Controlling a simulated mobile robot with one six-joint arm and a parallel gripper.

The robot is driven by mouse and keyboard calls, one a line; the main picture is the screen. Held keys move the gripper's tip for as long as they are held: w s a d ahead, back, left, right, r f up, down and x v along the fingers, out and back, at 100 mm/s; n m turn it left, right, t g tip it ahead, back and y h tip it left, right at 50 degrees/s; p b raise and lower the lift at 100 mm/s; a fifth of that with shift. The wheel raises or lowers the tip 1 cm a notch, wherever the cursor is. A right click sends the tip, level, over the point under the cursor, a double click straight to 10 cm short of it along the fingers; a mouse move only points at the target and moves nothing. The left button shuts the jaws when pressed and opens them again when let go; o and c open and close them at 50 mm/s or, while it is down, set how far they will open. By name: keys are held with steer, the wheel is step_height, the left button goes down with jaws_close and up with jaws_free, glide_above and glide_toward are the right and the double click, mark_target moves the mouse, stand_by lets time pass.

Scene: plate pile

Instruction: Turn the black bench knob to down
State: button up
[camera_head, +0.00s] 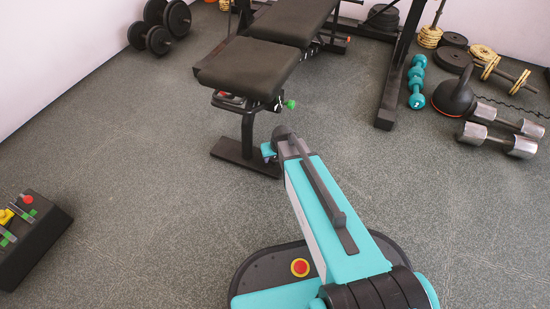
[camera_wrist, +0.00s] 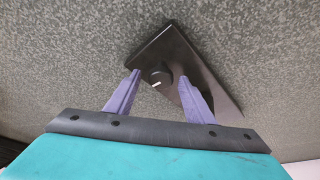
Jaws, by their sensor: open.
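In the wrist view, a round black bench knob (camera_wrist: 160,75) with a short white mark sits on a dark, glossy panel (camera_wrist: 178,48). The mark lies at the knob's lower edge in the picture. My gripper (camera_wrist: 159,78) is open, with its two purple fingers on either side of the knob in the picture. I see no finger clearly touching the knob, and the depth gap is hard to judge. In the head view, the black bench (camera_head: 247,66) stands beyond my arm. My fingers and the knob cannot be made out there.
A dark box (camera_head: 38,240) with colored controls stands at left. Black dumbbells (camera_head: 160,28) lie by the back wall. Teal dumbbells (camera_head: 417,80), a kettlebell (camera_head: 455,97) and chrome dumbbells (camera_head: 500,128) lie at right. A dark upright frame (camera_head: 393,75) stands beside the bench. The left-middle floor is clear.

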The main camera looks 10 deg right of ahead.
steer(key=shift+c, duration=0.5)
steer(key=c, duration=1)
steer(key=shift+o, duration=0.2)
